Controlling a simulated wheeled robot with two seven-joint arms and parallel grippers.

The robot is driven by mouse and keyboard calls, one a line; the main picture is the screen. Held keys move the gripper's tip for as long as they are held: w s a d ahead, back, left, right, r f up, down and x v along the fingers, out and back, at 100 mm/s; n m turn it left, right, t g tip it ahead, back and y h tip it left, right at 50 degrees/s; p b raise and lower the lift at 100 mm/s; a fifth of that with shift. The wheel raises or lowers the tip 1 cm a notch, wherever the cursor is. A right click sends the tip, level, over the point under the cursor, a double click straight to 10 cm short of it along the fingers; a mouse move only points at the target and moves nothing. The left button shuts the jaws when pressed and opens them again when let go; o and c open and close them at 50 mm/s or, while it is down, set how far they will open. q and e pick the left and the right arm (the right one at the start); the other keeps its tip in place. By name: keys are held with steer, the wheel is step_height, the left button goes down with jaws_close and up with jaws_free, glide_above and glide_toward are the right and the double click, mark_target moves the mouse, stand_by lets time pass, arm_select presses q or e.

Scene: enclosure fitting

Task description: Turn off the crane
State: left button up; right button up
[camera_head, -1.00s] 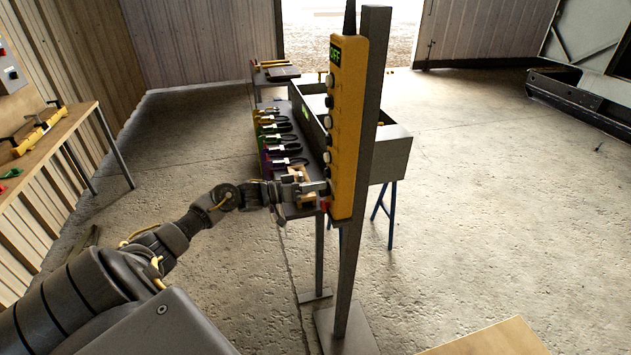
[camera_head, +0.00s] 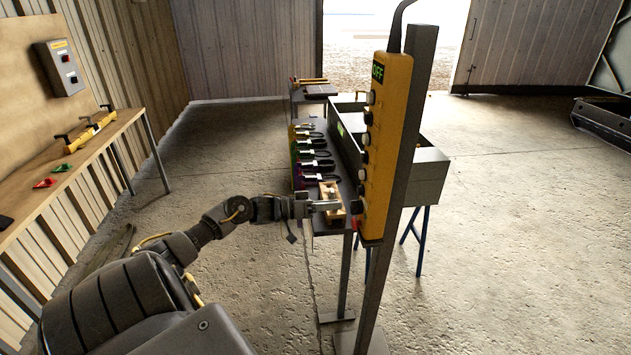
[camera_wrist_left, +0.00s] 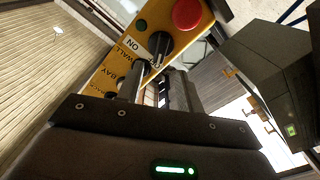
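The yellow crane control box (camera_head: 388,150) hangs upright on a grey post, with a row of knobs on its left face and a red button (camera_head: 367,242) at its bottom. Its small green display (camera_head: 378,71) seems to read OFF. My left gripper (camera_head: 341,206) points at a dark knob (camera_head: 357,207) low on the box, with a small gap between. In the left wrist view the black rotary knob (camera_wrist_left: 160,44), its ON label and the red button (camera_wrist_left: 187,14) lie beyond the fingertips (camera_wrist_left: 166,78). The fingers are apart with nothing between them. My right gripper is out of view.
A table with a row of pliers-like tools (camera_head: 316,153) and a grey open bin (camera_head: 426,180) stands behind the box. A wooden bench (camera_head: 100,150) with a switch box (camera_head: 60,68) is at the left wall.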

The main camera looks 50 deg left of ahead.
arm_select(q)
steer(key=shift+b+v, duration=0.5)
steer(key=shift+v, duration=2.3)
